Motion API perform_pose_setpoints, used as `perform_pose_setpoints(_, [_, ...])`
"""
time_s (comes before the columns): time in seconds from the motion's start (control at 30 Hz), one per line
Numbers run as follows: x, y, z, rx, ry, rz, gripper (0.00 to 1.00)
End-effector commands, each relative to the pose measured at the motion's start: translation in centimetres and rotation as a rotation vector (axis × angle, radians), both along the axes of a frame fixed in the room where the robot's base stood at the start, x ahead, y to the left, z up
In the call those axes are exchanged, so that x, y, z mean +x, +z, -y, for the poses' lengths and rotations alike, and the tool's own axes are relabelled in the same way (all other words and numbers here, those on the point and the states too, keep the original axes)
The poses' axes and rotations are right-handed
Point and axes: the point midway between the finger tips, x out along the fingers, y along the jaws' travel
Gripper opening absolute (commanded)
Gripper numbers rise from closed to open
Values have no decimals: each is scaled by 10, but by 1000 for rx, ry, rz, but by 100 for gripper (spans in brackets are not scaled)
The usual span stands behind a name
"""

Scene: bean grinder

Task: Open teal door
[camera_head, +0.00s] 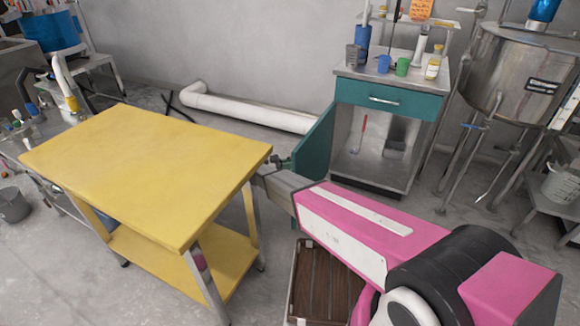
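The teal door (314,146) belongs to a small metal cabinet (340,160) at the back right of centre. The door stands swung open to the left, and the cabinet's inside is exposed. A closed teal drawer (385,99) with a silver handle sits above the opening. My pink and grey arm reaches in from the lower right. My gripper (279,163) is at the door's lower left edge, close to the table corner. Its fingers are dark and tiny here, so I cannot tell whether they touch or grip the door.
A yellow table (150,165) stands just left of my gripper. A white pipe (250,109) runs along the back wall. Cups (402,66) and bottles stand on the cabinet top. A steel tank (515,75) stands at right. A brown slatted crate (322,283) lies below my arm.

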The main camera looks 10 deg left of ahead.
Motion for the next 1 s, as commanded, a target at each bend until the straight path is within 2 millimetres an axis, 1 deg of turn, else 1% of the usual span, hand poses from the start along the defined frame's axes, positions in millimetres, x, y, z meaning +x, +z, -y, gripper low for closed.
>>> perform_pose_setpoints(0.03, [-4, 0, 0, 1, -6, -3, 0])
perform_pose_setpoints(0.13, [-4, 0, 0, 1, -6, -3, 0])
perform_pose_setpoints(0.17, [-4, 0, 0, 1, -6, -3, 18])
perform_pose_setpoints(0.2, [-4, 0, 0, 1, -6, -3, 31])
perform_pose_setpoints(0.23, [-4, 0, 0, 1, -6, -3, 39])
perform_pose_setpoints(0.6, [-1, 0, 0, 0, -1, -1, 39])
perform_pose_setpoints(0.73, [-3, 0, 3, 0, 6, -1, 39])
perform_pose_setpoints(0.87, [-10, 1, 14, 0, 31, -1, 39])
perform_pose_setpoints(1.0, [-18, 2, 33, -1, 78, -1, 39])
